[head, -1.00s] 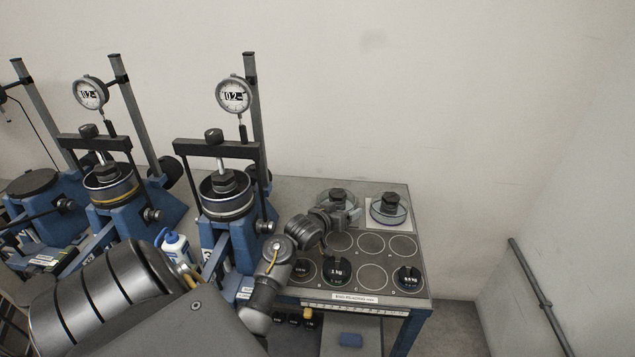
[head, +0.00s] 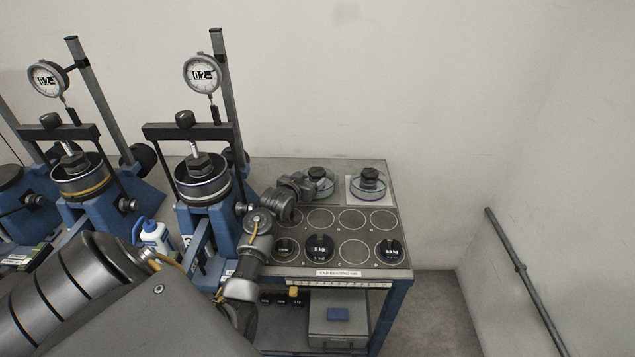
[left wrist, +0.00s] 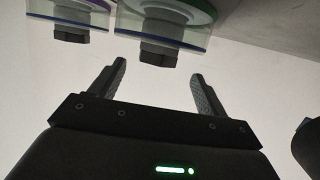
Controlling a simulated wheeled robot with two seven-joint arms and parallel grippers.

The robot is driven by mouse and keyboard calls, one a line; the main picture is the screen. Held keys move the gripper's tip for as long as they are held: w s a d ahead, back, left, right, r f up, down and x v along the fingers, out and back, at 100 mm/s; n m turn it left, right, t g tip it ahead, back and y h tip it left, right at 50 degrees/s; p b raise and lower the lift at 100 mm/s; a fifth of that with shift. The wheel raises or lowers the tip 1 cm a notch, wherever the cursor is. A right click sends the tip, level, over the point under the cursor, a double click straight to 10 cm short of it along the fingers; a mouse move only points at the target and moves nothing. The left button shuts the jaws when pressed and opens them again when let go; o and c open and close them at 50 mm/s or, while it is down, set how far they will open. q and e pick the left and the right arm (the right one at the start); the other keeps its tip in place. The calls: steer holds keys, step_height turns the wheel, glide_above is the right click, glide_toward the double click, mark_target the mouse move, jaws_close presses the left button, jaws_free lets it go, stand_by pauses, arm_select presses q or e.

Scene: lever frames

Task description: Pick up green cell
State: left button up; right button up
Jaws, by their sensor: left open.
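The green cell (head: 321,186) is a clear round dish with a green rim and a dark knob on top, at the back of the bench. My left gripper (head: 307,188) is just left of it, open and empty. In the left wrist view the green cell (left wrist: 168,12) hangs at the top of the picture, which is upside down. Its knob (left wrist: 160,52) lies ahead of the gap between the open fingers (left wrist: 160,70), apart from them. A similar cell with a purple rim (head: 367,187) stands to the right. My right gripper is not in view.
A weight mat (head: 337,238) with ringed places and several black weights (head: 319,248) lies in front of the cells. Blue lever frames (head: 210,215) with dials stand to the left, beside a white bottle (head: 154,237). A wall rail (head: 520,265) is at right.

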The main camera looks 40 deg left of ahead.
mark_target(316, 173)
arm_select(q)
steer(key=shift+w+r, duration=0.1)
steer(key=shift+w, duration=0.1)
steer(key=p+x, duration=0.1)
steer(key=x, duration=0.3)
steer(key=shift+w+d+p, duration=0.1)
steer(key=shift+w+p, duration=0.1)
steer(key=shift+p, duration=0.1)
steer(key=shift+w, duration=0.3)
steer(key=shift+c, duration=0.9)
steer(key=c, duration=1.4)
jaws_close()
steer(key=shift+r, duration=0.15)
